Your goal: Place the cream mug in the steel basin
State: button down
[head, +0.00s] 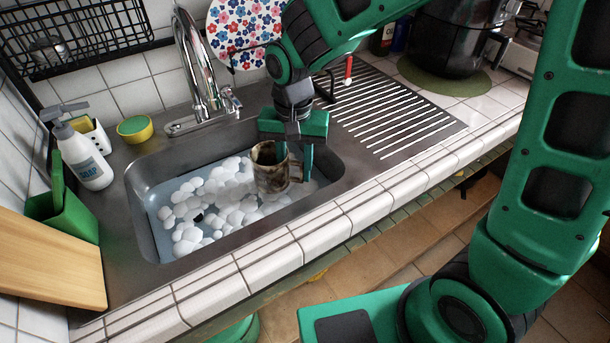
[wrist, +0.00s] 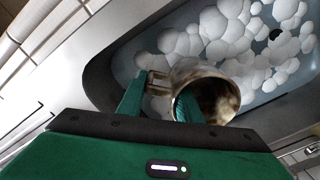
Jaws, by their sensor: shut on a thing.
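The cream mug (head: 268,172), mottled with brown, is at the right end of the steel basin (head: 143,222), which holds water and white foam. My gripper (head: 294,163) is shut on the mug's wall on the handle side. In the wrist view, one finger of my gripper (wrist: 158,108) is inside the mug (wrist: 222,78) and the other is outside, by the handle. The mug is roughly upright, its open mouth toward the wrist camera. I cannot tell whether its base touches the water or the basin floor. A dark spot (head: 198,216) shows among the foam.
A chrome faucet (head: 199,75) stands behind the basin. A ribbed drainboard (head: 400,110) is right; a dark pot (head: 450,40) stands beyond.

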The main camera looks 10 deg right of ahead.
jog(key=w+d+f, duration=0.2)
jog(key=w+d, duration=0.1)
jog(key=shift+d+f, duration=0.25)
jog(key=shift+f, duration=2.15)
jog(key=c, duration=1.3)
grip_release()
jog(key=shift+f, duration=0.1)
jog(key=shift+o, duration=0.2)
